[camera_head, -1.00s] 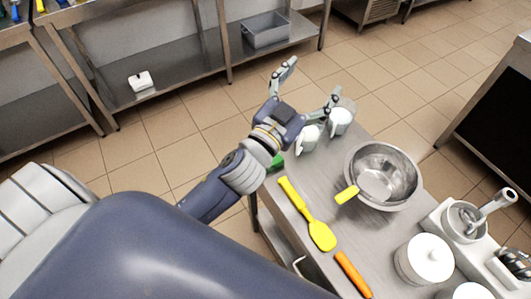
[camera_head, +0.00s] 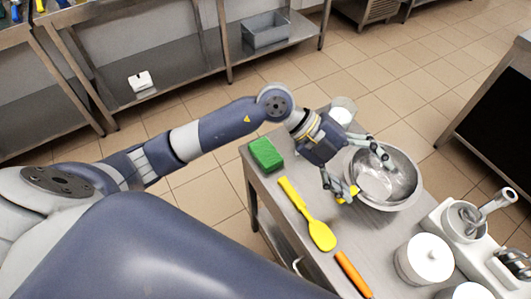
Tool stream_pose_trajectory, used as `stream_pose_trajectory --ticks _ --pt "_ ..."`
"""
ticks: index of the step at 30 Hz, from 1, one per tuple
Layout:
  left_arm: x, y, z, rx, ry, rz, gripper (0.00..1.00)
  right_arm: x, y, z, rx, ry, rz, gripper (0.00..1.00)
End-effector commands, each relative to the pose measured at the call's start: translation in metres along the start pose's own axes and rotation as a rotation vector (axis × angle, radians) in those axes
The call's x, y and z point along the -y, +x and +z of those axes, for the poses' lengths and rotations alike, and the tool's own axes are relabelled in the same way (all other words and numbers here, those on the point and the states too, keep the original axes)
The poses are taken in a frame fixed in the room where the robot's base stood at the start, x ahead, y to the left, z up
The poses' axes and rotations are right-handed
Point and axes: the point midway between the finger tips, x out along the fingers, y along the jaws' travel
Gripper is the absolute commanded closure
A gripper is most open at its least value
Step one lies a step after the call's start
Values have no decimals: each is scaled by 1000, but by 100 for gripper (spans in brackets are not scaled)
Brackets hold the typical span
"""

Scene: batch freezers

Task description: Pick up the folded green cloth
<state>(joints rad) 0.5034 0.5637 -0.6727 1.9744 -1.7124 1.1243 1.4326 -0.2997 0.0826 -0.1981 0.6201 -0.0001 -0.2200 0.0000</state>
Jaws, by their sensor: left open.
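The folded green cloth (camera_head: 266,154) is a small thick block lying on the left corner of the steel table. My left gripper (camera_head: 367,177) is open and empty. It is to the right of the cloth, over the metal bowl (camera_head: 405,200), with one finger over the bowl and the other near its left rim. The cloth is in plain sight and apart from my gripper. My right gripper is not in view.
A yellow spatula (camera_head: 318,232) and an orange-handled tool (camera_head: 352,272) lie on the steel table (camera_head: 290,202). A white lidded pot (camera_head: 424,260) and a white cup (camera_head: 343,108) also stand there. A grey bin (camera_head: 265,32) sits on a far shelf.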

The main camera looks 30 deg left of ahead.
Motion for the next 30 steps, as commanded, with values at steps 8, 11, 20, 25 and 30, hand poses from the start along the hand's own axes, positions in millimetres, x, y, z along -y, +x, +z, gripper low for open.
stream_pose_trajectory --ticks 8,11,20,25,30 --pt "-78 -72 102 409 -132 486 20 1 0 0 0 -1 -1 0" --pt "-95 -111 127 562 -203 607 20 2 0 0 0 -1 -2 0" --pt "-115 -180 157 822 -341 767 20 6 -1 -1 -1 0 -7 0" --pt "-134 -174 170 834 -352 777 20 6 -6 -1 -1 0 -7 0" --pt "-150 -163 182 833 -348 774 20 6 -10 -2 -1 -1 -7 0"
